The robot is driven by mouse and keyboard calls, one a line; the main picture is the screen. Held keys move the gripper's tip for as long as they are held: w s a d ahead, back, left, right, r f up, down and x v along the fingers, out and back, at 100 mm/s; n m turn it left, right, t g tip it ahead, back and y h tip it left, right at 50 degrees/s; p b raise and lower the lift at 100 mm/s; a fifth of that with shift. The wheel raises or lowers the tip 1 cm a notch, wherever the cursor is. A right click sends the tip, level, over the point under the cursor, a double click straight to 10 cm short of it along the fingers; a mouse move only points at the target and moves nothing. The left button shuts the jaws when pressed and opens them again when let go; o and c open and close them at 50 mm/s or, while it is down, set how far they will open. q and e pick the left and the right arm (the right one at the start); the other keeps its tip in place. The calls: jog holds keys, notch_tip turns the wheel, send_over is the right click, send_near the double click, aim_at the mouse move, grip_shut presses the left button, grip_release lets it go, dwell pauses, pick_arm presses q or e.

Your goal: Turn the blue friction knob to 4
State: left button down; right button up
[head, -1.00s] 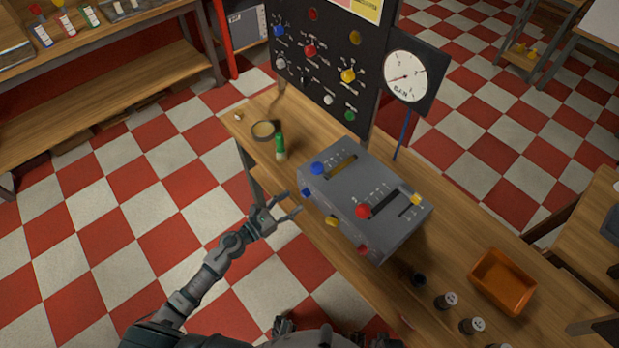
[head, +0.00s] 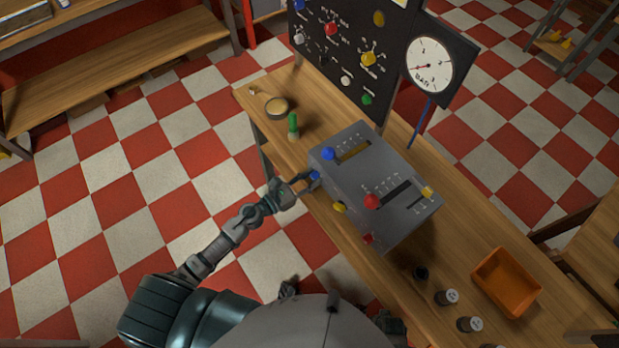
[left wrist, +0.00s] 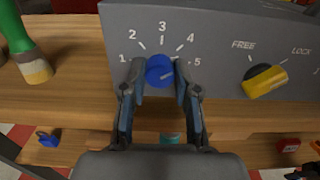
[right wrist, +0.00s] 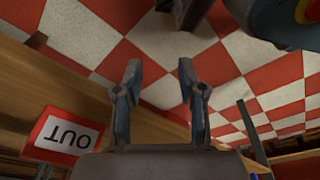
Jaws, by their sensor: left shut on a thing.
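The blue friction knob (left wrist: 159,70) sits on the front face of the grey control box, under a printed scale from 1 to 5. It also shows in the head view (head: 315,175). My left gripper (head: 306,181) is shut on it, with one finger on each side in the left wrist view. I cannot make out a pointer mark on the knob, so its setting is unclear. The grey control box (head: 345,190) stands on the wooden bench. My right gripper (right wrist: 158,80) is open and empty over the floor in the right wrist view.
A yellow knob (left wrist: 265,81) marked FREE and LOCK is right of the blue one. Blue (head: 328,154) and red (head: 372,201) lever knobs stand on the box top. A green-topped object (head: 293,125) stands left of the box. An orange tray (head: 506,282) lies right.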

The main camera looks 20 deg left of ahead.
pick_arm(q)
jog(key=shift+r+n+p, duration=0.1)
jog(key=shift+n+p, duration=0.25)
jog(key=shift+n, duration=1.25)
jog(key=c, duration=0.8)
grip_release()
jog(key=shift+a, duration=0.1)
jog(key=shift+c, duration=0.2)
pick_arm(e)
jog(key=shift+s+d+f, duration=0.15)
jog(key=shift+s+f, duration=0.65)
jog(key=shift+f, duration=0.1)
pick_arm(q)
jog(key=v, duration=1.2)
jog(key=shift+f, duration=0.2)
jog(key=shift+w+a, duration=0.1)
